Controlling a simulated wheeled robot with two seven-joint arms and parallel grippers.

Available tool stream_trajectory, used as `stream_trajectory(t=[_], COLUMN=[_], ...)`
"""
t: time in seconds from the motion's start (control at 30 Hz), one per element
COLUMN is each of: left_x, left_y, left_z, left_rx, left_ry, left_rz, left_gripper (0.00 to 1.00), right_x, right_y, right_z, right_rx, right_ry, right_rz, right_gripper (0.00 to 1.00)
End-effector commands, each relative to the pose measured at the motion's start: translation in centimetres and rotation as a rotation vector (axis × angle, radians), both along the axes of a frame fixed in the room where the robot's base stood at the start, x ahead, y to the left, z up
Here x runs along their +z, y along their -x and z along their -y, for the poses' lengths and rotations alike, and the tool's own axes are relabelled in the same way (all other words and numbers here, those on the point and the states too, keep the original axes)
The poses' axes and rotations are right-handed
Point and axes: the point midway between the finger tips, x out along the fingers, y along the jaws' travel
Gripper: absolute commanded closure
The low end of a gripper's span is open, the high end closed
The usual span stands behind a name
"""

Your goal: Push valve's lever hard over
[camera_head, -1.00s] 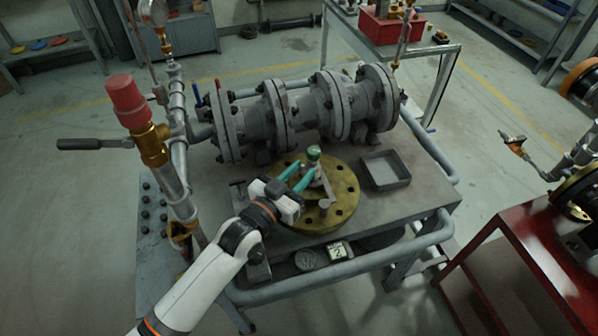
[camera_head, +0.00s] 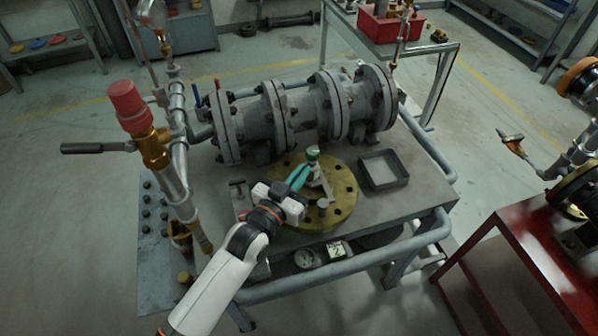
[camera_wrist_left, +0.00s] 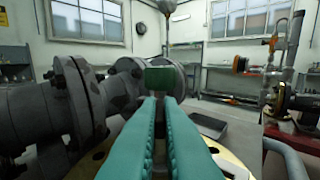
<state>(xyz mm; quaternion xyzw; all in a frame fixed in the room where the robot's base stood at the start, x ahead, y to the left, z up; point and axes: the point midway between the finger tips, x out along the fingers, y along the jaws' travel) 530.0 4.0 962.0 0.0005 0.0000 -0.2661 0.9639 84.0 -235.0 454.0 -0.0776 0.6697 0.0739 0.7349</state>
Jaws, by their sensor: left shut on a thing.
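The lever (camera_head: 313,154) stands up from the brass flange plate (camera_head: 344,199) on the bench and has a green cap at its top. My left gripper (camera_head: 307,167) reaches it from the lower left, its teal fingers drawn together and shut on the lever just under the cap. In the left wrist view, the green cap (camera_wrist_left: 165,79) sits just past the fingertips (camera_wrist_left: 160,99). The fingers hide most of the lever's shaft there. My right gripper is not in view.
A grey flanged pipe valve (camera_head: 300,115) lies behind the plate. A grey tray (camera_head: 384,169) is to its right. A vertical pipe with a red cap (camera_head: 128,104) and a black handle (camera_head: 92,148) stand at left. A red cabinet (camera_head: 540,260) is at right.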

Motion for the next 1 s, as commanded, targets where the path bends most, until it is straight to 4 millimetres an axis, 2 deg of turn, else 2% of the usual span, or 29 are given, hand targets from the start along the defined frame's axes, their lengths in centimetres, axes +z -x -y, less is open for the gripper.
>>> stream_trajectory(t=[0.1, 0.2, 0.27, 0.53, 0.67, 1.0], left_x=[0.0, 0.0, 0.0, 0.0, -0.2, -0.3], left_y=[0.0, 0.0, 0.0, 0.0, 0.8, 6.7], left_z=[0.0, 0.0, 0.0, 0.0, -0.5, -4.0], left_rx=[-0.001, -0.001, -0.001, -0.001, -0.001, -0.001], left_ry=[0.001, 0.001, 0.001, 0.000, 0.000, -0.002], left_rz=[0.001, 0.001, 0.001, 0.000, -0.002, -0.003], left_gripper=[1.00, 0.81, 0.72, 0.72, 0.72, 0.72], right_x=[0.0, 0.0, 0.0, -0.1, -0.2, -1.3], right_y=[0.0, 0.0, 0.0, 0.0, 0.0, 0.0], right_z=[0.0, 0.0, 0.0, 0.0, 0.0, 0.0], right_rx=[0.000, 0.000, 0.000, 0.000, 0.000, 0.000], right_ry=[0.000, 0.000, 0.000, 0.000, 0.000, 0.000], right_rz=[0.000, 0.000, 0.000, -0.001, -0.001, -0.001], right_gripper=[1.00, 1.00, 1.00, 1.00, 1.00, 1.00])
